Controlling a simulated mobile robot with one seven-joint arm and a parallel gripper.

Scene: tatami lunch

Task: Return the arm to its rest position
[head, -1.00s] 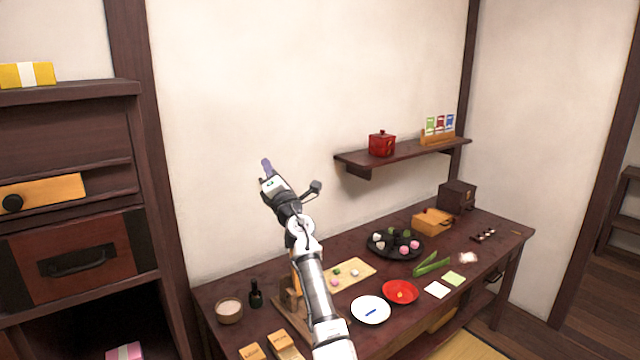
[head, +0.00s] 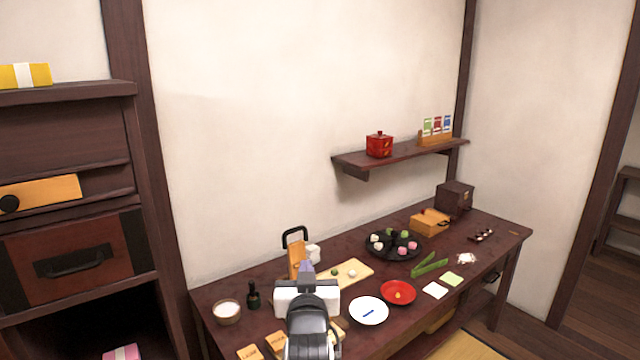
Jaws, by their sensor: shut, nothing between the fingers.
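My arm rises from the bottom of the head view, now folded low and pointing away over the left part of the dark wooden table (head: 350,258).
Near the arm are a wooden block with a black handle (head: 297,252), a yellow board (head: 352,273), a white plate (head: 369,311), a bowl (head: 227,311) and a dark bottle (head: 253,295). A red plate (head: 398,292) and black tray (head: 381,252) lie right. A wall shelf (head: 400,153) is above.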

